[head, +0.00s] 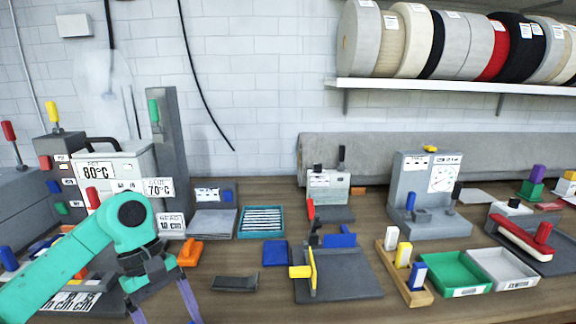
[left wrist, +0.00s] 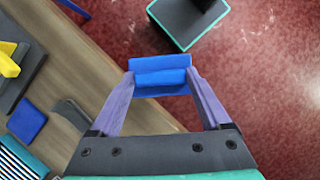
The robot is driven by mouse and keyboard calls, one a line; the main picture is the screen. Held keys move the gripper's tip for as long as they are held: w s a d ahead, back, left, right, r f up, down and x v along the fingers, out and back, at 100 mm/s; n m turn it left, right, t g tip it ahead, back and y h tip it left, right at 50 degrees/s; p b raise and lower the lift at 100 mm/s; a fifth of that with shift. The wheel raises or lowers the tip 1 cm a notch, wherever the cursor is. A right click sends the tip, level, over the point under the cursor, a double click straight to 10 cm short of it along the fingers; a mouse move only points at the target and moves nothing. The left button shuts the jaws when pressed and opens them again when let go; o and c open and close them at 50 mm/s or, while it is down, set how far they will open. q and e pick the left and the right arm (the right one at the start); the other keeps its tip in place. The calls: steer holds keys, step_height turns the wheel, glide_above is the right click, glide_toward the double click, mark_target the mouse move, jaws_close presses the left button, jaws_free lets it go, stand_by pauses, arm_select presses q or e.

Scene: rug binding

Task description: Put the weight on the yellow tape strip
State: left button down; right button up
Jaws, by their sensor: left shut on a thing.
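My left gripper (head: 186,304) reaches down at the front left in the head view, its purple fingertips cut off by the lower edge. In the left wrist view the left gripper (left wrist: 162,82) is shut on a blue block (left wrist: 160,66), which looks like the weight. The block appears above the red floor, just beyond the table's edge. I cannot pick out a yellow tape strip with certainty. A yellow upright plate with a grip (head: 312,270) stands on a dark grey board (head: 352,282), right of the gripper. My right gripper is not in view.
A dark grey bar (head: 235,283) and a flat blue square (head: 275,253) lie between the gripper and the board. An orange piece (head: 190,252) is behind the gripper. A wooden rack (head: 420,295), green tray (head: 448,272) and white tray (head: 503,268) stand right.

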arm_select(q)
step_height(320, 180, down, 17)
steer(key=s+d+m+g+y, duration=0.1)
steer(key=s+d+m+y, duration=0.1)
steer(key=m, duration=0.8)
steer(key=shift+s+d+r+m+g+y, duration=0.2)
steer(key=shift+s+d+m+g+y, duration=0.1)
steer(key=shift+y, duration=0.5)
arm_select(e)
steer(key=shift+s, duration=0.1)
arm_select(q)
steer(key=shift+s+a, duration=0.1)
